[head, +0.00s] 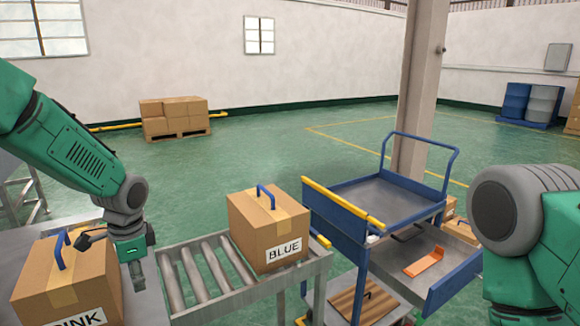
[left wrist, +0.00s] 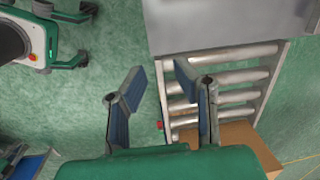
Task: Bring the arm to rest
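My left gripper (head: 120,255) hangs from the green left arm, beside the cardboard box marked PINK (head: 65,285). Its fingers are spread with nothing between them, as the left wrist view (left wrist: 160,72) also shows. I cannot tell from the head view whether a finger touches the box. The PINK box has a blue handle (head: 60,250) on top and is cut off at the lower left. My right arm (head: 540,225) is partly seen at the right edge, and its gripper is out of view.
A box marked BLUE (head: 270,230) sits on the roller conveyor (head: 205,275), right of my left gripper. A blue cart (head: 385,200) with an orange part (head: 424,262) stands farther right, before a pillar (head: 420,90). Open green floor lies behind.

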